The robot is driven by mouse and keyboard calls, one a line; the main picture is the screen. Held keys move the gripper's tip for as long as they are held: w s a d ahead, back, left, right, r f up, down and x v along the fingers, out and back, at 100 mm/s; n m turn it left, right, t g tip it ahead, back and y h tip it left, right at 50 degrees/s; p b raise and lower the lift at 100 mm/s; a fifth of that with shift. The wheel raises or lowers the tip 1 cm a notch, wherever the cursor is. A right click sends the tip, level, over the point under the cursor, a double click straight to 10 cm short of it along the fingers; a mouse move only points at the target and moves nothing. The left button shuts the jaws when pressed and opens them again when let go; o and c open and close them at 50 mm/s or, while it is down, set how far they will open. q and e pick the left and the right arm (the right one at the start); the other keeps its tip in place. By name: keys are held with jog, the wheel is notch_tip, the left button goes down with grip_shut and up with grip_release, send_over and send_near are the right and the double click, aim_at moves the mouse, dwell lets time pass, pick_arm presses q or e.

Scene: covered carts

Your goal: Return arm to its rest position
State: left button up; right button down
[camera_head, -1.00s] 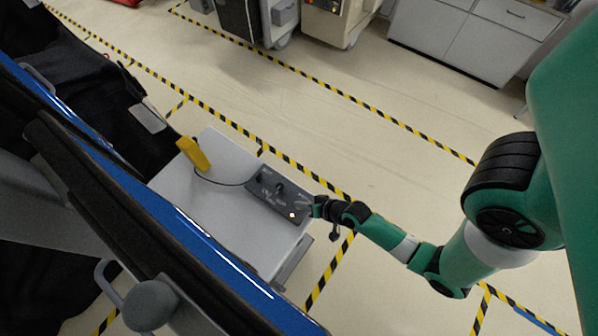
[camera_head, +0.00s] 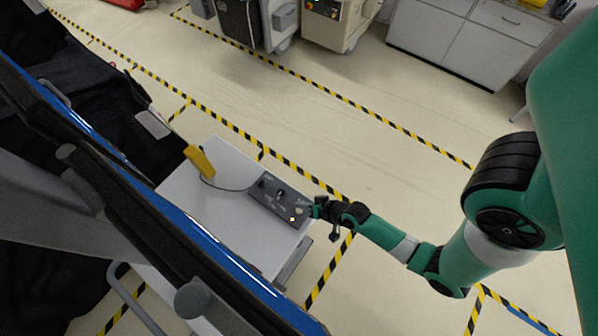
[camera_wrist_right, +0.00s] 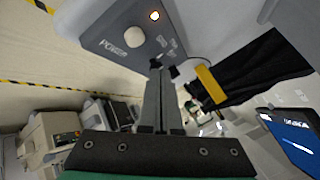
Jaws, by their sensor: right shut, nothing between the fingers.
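My right arm comes in from the right in the head view. Its gripper (camera_head: 317,208) is at the right end of a dark grey control box (camera_head: 272,193) on a light grey cart top (camera_head: 222,230). In the right wrist view the gripper (camera_wrist_right: 158,72) is shut and empty, its fingers side by side. The control box (camera_wrist_right: 112,38) fills the upper left there, with a pale round knob (camera_wrist_right: 134,37) and a lit lamp (camera_wrist_right: 154,16) near the fingers. I cannot tell whether the fingertips touch the box. My left gripper is not in view.
A yellow handheld piece (camera_head: 200,161) lies on the cart top, joined to the box by a cable. A blue-edged bed or panel (camera_head: 185,232) crosses the left. Cabinets (camera_head: 460,40) and machines (camera_head: 335,22) stand at the back. The floor between, with yellow-black tape, is clear.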

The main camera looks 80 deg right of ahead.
jog(key=shift+r+p, duration=0.4)
jog(key=shift+r, duration=0.35)
jog(key=shift+f, duration=0.1)
